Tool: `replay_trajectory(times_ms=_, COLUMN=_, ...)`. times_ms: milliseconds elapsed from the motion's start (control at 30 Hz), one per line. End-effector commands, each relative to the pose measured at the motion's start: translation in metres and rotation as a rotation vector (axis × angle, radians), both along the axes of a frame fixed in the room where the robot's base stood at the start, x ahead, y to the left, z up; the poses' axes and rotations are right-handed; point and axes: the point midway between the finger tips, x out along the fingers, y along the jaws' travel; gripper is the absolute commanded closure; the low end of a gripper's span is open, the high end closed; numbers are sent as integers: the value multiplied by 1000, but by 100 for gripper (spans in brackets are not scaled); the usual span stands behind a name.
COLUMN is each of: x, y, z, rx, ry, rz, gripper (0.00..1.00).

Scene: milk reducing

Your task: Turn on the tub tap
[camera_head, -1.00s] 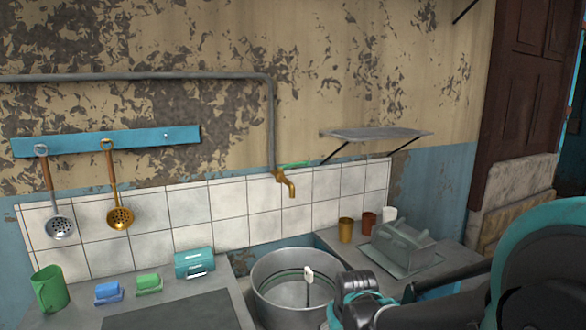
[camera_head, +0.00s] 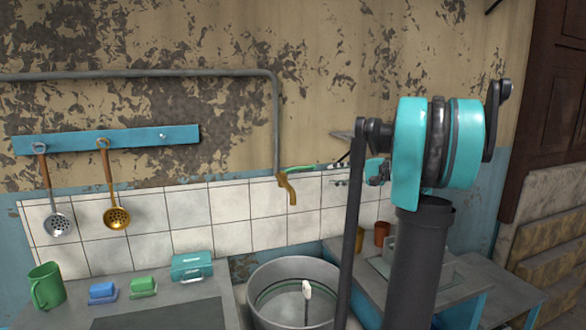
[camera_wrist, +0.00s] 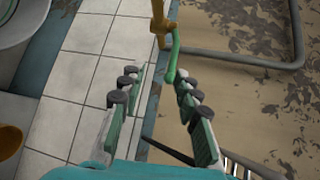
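The brass tap (camera_head: 287,187) comes off the wall pipe above the metal tub (camera_head: 262,308). Its green lever handle (camera_head: 300,168) points right along the wall; tap (camera_wrist: 158,25) and handle (camera_wrist: 174,62) also show in the wrist view. My gripper (camera_head: 342,174) is right of the handle in the head view. In the wrist view my gripper (camera_wrist: 158,78) is open. The handle's free end lies at the fingertips, close to the right finger; I cannot tell whether they touch. Nothing is held between the fingers.
A grey pipe (camera_head: 150,75) runs along the wall. A shelf (camera_head: 343,134) is mostly hidden behind my arm. Ladles hang on a blue rail (camera_head: 75,142) at left. A green mug (camera_head: 47,287) and a teal box (camera_head: 192,266) stand on the left counter.

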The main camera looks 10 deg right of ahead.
Motion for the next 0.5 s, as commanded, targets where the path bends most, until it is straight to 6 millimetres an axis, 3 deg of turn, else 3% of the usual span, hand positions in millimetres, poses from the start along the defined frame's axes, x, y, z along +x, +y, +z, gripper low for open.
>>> replay_trajectory(times_ms=67, x=6, y=-12, z=13, rx=39, ry=-17, rz=-7, gripper=67)
replay_trajectory(times_ms=167, x=9, y=-14, z=19, rx=59, ry=-26, rz=-8, gripper=67)
replay_trajectory(times_ms=500, x=37, y=30, z=12, rx=58, ry=-26, rz=-5, gripper=67)
